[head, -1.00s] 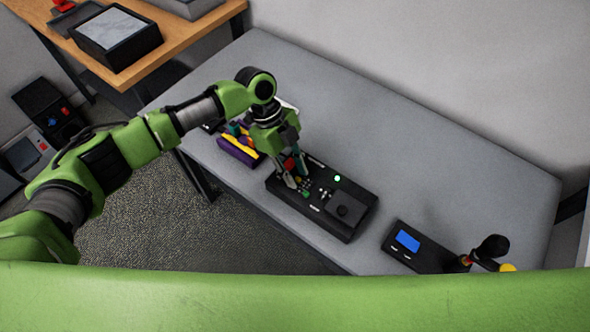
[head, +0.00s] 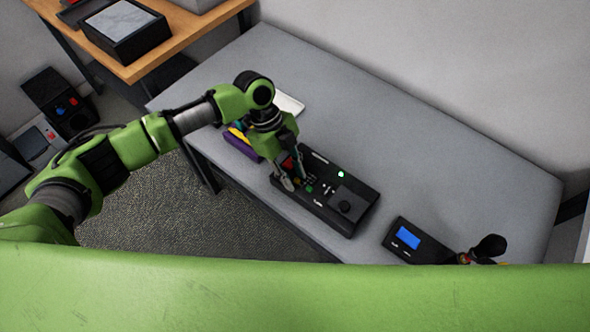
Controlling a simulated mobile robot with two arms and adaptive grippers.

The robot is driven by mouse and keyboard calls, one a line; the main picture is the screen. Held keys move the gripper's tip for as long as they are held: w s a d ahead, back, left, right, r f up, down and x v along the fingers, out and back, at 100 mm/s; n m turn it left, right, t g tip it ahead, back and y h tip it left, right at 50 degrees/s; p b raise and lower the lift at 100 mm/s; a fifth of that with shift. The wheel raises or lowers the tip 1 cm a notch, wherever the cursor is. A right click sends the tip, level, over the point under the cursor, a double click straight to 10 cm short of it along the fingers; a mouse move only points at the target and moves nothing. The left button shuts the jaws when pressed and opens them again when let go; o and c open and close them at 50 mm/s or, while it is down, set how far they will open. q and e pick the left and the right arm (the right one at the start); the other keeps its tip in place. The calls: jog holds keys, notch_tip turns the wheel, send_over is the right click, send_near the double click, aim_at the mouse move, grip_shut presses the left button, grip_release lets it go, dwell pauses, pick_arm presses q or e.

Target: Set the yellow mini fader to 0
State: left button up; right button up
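The yellow mini fader cannot be made out; the gripper covers part of that end. My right gripper is not in view.
A black device with a blue screen (head: 408,238) is at the right, beside a black-knobbed object (head: 489,248). A purple and yellow item (head: 241,142) and a white one (head: 290,103) lie behind the gripper. The grey table (head: 440,150) is clear at the back right.

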pick_arm(q)
jog(key=shift+r, duration=0.1)
jog(key=v, duration=1.2)
jog(key=shift+s, duration=0.15)
